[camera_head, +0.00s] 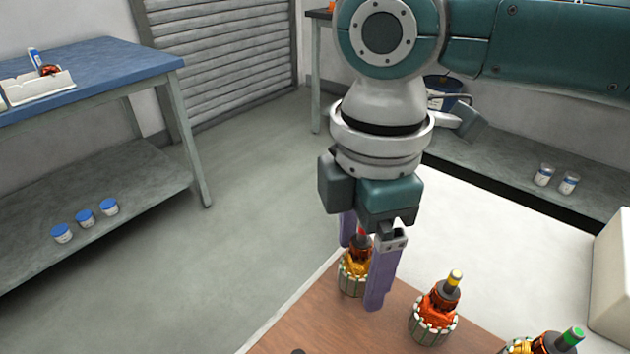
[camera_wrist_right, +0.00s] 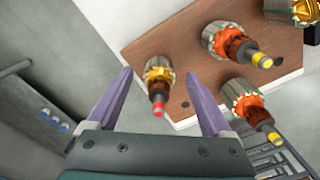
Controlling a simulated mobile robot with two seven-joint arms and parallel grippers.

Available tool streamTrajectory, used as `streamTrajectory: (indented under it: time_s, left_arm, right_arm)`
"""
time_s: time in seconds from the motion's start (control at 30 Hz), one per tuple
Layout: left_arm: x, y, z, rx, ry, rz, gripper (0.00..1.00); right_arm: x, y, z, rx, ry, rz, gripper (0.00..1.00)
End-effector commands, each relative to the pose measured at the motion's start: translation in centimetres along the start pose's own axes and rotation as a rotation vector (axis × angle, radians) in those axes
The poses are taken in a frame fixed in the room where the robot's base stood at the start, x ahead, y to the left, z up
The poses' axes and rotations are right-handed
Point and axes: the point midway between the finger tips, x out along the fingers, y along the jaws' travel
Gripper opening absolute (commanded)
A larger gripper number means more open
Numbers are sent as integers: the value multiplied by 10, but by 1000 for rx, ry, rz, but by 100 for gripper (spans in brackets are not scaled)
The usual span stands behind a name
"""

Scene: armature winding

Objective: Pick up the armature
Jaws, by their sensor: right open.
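An armature with a red-tipped shaft, copper-yellow winding and pale slotted core (camera_head: 352,283) stands at the far left corner of the brown wooden board (camera_head: 310,320). My right gripper (camera_head: 362,270) points down with its purple fingers apart, on either side of this armature. In the right wrist view the red-tipped armature (camera_wrist_right: 158,76) shows between the two fingers (camera_wrist_right: 160,84), with gaps on both sides. One finger is partly hidden behind the armature in the head view. My left gripper is not in view.
An orange-wound armature with a yellow tip (camera_head: 434,312) and a green-tipped one (camera_head: 545,344) stand to the right on the board. The white surface (camera_head: 490,240) behind is clear. A blue-topped bench (camera_head: 110,70) stands at left, with blue-lidded jars (camera_head: 85,217) below.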

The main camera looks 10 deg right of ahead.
Motion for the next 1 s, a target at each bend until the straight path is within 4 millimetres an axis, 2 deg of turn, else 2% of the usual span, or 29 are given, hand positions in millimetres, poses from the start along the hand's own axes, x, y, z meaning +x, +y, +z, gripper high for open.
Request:
streamTrajectory:
  time_s: [0.2, 0.9, 1.0]
  left_arm:
    - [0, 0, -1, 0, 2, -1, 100]
    - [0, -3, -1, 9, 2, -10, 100]
    - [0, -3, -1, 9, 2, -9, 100]
  right_arm:
    - [0, 0, 0, 0, 1, 1, 83]
    - [0, 0, 0, 0, 1, 0, 5]
    - [0, 0, 0, 0, 1, 0, 0]
